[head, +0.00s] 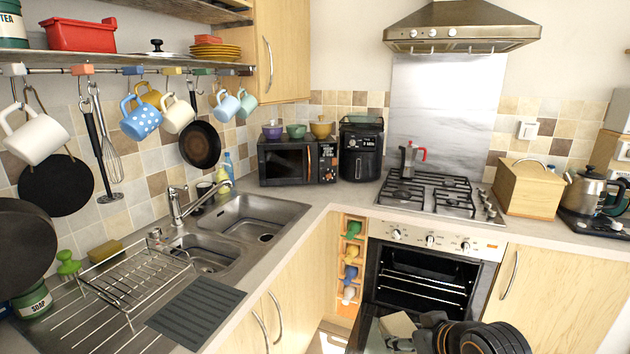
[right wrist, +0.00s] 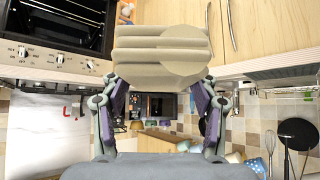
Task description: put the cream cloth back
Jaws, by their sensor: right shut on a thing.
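The cream cloth (head: 398,325) is a folded, pale block in front of the open oven at the bottom of the head view. It fills the upper middle of the right wrist view (right wrist: 155,45), its folded layers showing. My right gripper (head: 402,343) is shut on it, with one finger on each side in the right wrist view (right wrist: 160,80). The cloth is held up in the air. A narrow wooden rack (head: 337,307) between the counter fronts holds coloured items: green, yellow, blue and a whitish one at the bottom. My left gripper is not in view.
The oven (head: 425,283) stands open right of the rack, its door lowered below the cloth. Cupboard handles (head: 510,272) stick out from the fronts. The hob (head: 435,194) with a moka pot (head: 409,160) is above. Mugs hang at the left over the sink (head: 245,215).

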